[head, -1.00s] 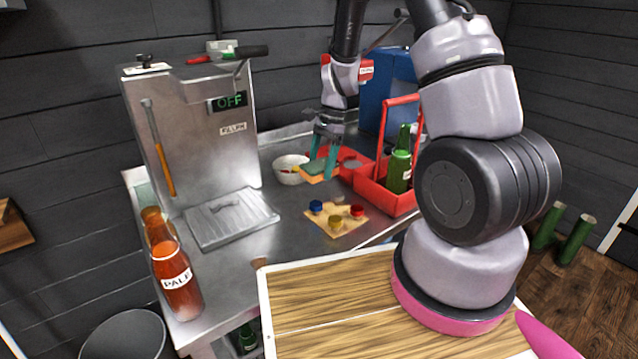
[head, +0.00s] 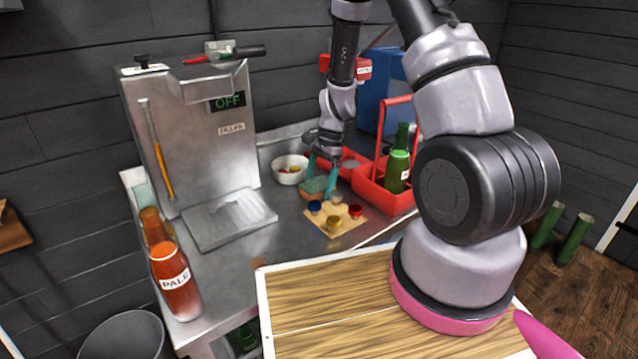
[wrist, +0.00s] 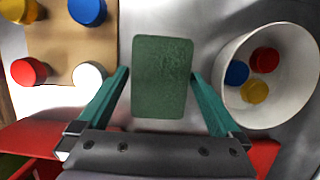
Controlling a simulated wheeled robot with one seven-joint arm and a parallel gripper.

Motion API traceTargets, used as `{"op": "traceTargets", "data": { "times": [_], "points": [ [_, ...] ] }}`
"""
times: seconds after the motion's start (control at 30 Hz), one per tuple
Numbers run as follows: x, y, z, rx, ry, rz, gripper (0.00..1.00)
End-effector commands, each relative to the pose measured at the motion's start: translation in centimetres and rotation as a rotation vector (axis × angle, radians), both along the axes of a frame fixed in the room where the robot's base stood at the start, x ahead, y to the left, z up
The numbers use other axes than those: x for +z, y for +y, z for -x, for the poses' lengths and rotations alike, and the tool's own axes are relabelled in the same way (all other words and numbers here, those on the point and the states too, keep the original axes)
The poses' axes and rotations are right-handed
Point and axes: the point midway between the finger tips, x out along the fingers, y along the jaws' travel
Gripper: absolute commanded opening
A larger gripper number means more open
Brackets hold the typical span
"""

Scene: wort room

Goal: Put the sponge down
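The sponge (head: 313,187) has a green top and an orange-brown lower part. It lies flat on the steel counter (head: 262,243), between the white bowl and the board of caps. In the wrist view the sponge (wrist: 162,77) shows its green top between my two teal fingers. My gripper (head: 322,178) is down around the sponge, one finger on each side. In the wrist view my gripper (wrist: 160,75) is open, with its fingertips close beside the sponge's edges. The sponge's underside is hidden.
A white bowl (head: 281,177) with caps stands at the left of the sponge. A small board (head: 348,222) with coloured caps lies in front. A red carrier (head: 384,197) with a green bottle (head: 397,170) stands at right. A filler machine (head: 190,130) and amber bottles (head: 176,285) are left.

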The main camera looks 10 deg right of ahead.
Motion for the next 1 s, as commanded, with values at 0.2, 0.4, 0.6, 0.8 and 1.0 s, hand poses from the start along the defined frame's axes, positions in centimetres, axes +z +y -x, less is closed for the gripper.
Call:
{"op": "traceTargets", "data": {
  "times": [0.2, 0.4, 0.6, 0.8, 1.0],
  "points": [
    [0.3, 0.0, 0.0, 0.001, -0.002, 0.0, 1.0],
    [2.9, -0.6, -0.4, 0.001, -0.005, 0.0, 1.0],
    [6.0, -1.4, -0.7, 0.0, -0.003, 0.0, 1.0],
    [7.5, -1.8, -0.8, 0.0, 0.0, 0.001, 1.0],
    [9.0, -1.9, -0.8, 0.018, -0.026, -0.005, 1.0]
  ]
}}
